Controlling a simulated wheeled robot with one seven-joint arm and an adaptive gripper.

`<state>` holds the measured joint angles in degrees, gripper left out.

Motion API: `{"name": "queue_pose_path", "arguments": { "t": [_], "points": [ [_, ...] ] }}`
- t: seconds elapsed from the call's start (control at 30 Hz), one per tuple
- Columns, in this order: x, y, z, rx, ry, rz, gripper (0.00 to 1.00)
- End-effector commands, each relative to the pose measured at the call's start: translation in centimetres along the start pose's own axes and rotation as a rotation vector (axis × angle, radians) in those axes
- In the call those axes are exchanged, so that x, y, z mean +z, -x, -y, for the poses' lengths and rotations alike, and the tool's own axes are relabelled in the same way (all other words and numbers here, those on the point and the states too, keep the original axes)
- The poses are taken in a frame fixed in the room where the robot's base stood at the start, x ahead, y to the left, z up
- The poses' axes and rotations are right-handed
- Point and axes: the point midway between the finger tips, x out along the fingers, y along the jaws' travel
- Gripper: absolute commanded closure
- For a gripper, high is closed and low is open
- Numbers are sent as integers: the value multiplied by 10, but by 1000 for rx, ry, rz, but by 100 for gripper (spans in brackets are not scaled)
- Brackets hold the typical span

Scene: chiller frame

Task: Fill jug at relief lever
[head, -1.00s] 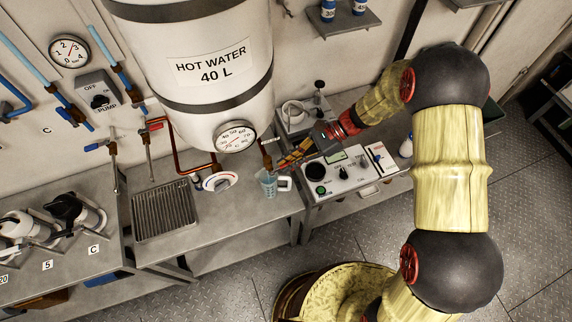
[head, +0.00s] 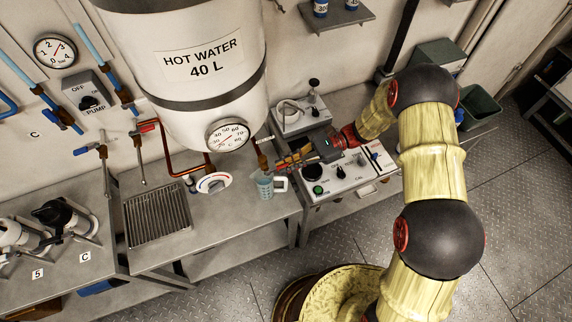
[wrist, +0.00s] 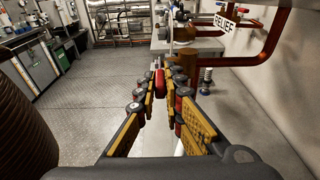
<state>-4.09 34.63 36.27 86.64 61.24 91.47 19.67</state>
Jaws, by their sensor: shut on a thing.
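The small clear jug (head: 265,187), bluish with a white handle (head: 281,184), stands on the steel bench below the brass relief valve (head: 263,160) of the hot water tank. How full it is cannot be told. My gripper (head: 279,163) is beside the valve, just right of it and above the jug handle. In the wrist view my gripper (wrist: 158,88) has its fingers closed around a small red piece (wrist: 159,80), which looks like the relief lever.
The hot water tank (head: 195,75) with its dial (head: 228,135) hangs over the bench. A round white dial plate (head: 213,183) and a drain grate (head: 157,214) lie left of the jug. A control box (head: 345,177) is close on the right.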

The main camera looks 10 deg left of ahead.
Motion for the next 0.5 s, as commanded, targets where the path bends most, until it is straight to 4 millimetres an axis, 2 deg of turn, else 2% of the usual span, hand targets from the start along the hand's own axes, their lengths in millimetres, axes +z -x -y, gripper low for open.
{"name": "queue_pose_path", "arguments": {
  "t": [0.17,0.2,0.5],
  "points": [
    [-3,-1,-1,-1,-4,-4,100],
    [-4,-1,-1,-1,-4,-4,90],
    [-2,-1,-1,0,-3,-3,72]
  ]
}}
